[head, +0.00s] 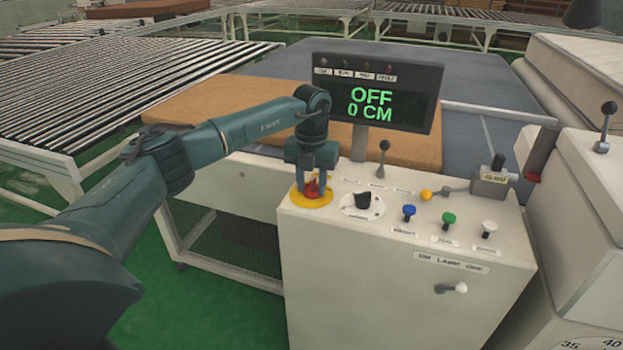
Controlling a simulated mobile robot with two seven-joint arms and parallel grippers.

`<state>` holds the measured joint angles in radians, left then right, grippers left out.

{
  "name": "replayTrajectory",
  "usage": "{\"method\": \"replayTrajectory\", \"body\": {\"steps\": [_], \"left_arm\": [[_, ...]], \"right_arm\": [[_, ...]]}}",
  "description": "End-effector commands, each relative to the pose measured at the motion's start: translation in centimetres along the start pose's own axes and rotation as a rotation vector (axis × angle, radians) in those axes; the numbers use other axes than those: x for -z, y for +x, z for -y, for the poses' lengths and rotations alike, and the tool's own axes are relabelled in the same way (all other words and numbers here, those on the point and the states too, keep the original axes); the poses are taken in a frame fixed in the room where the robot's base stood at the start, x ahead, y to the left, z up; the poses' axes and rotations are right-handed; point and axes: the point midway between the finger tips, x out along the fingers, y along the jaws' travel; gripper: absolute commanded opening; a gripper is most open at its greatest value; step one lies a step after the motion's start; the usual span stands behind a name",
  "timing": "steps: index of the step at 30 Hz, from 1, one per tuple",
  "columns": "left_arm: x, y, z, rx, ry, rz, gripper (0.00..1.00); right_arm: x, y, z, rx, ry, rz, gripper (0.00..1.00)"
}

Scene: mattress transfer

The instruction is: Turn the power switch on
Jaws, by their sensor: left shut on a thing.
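The control console (390,285) stands in front of me with a white sloped top. A black rotary switch (363,201) sits on a white round plate on that top; I cannot read its label. Left of it, a red knob (312,190) stands on a yellow disc (297,200). My left gripper (312,187) points straight down over the yellow disc, shut on the red knob, with its fingers partly covering it. The display (372,95) above the console reads "OFF" and "0 CM" in green. My right gripper is out of view.
Blue (409,212), green (448,219) and white (489,228) buttons are right of the rotary switch. A black-knobbed lever (382,160) stands behind it. An orange-brown mattress (210,100) lies behind the console. Roller conveyors (100,85) fill the left.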

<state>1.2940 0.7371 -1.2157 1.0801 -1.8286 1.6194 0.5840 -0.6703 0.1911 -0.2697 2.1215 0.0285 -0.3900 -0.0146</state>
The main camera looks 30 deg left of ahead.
Motion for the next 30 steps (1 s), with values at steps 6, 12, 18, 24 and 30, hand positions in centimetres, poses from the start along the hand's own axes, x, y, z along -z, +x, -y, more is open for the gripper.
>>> {"method": "replayTrajectory", "body": {"steps": [6, 12, 18, 24, 30], "left_arm": [[-0.04, -0.15, -0.03, 0.000, 0.206, 0.001, 0.12], [-0.05, -0.12, -0.03, -0.001, 0.395, 0.002, 0.12], [-0.05, -0.10, -0.03, -0.001, 0.568, 0.002, 0.12], [-0.06, -0.10, -0.02, 0.000, 0.705, 0.002, 0.12], [-0.06, -0.10, -0.01, 0.000, 0.794, 0.003, 0.12]], "right_arm": [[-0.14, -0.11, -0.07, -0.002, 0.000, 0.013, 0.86], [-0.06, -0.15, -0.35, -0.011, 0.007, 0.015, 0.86], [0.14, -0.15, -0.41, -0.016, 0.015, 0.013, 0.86], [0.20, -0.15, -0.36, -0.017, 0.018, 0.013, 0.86], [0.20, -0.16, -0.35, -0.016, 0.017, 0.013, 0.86]]}}
